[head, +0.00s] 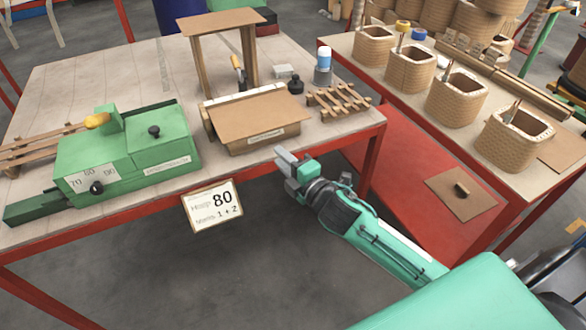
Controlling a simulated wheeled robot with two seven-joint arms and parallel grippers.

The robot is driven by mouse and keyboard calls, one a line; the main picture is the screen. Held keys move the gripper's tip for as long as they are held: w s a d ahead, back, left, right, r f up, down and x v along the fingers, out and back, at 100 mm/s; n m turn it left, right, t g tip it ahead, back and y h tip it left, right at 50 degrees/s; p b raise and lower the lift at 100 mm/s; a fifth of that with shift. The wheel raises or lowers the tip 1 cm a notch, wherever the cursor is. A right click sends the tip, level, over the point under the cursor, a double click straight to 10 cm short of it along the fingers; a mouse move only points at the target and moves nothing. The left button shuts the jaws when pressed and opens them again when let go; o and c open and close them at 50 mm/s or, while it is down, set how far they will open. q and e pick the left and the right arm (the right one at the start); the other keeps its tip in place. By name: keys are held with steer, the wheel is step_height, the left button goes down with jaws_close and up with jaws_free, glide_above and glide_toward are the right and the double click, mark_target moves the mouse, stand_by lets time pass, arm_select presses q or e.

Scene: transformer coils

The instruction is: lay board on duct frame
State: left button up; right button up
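A flat brown board (255,116) lies on a low box-like holder with a label on its front, at the front edge of the left table. A slatted wooden frame (338,100), which looks like a duct frame, lies just right of it. A second slatted frame (38,146) lies at the table's left end, partly hidden by a green block. Another brown board with a dark handle (461,192) lies on the red lower shelf at the right. My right gripper (284,163) is in front of the table edge, apart from the boards; its finger gap is unclear. My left gripper is out of view.
The green fixture (130,150) fills the table's left front. A wooden stand (222,22) rises behind the board. A bottle (323,66) and a black knob (295,86) stand near the right frame. Woven coils (457,97) line the right table.

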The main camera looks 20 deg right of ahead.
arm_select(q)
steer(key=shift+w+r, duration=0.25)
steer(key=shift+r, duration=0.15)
arm_select(e)
steer(key=v, duration=0.3)
steer(key=shift+s, duration=0.25)
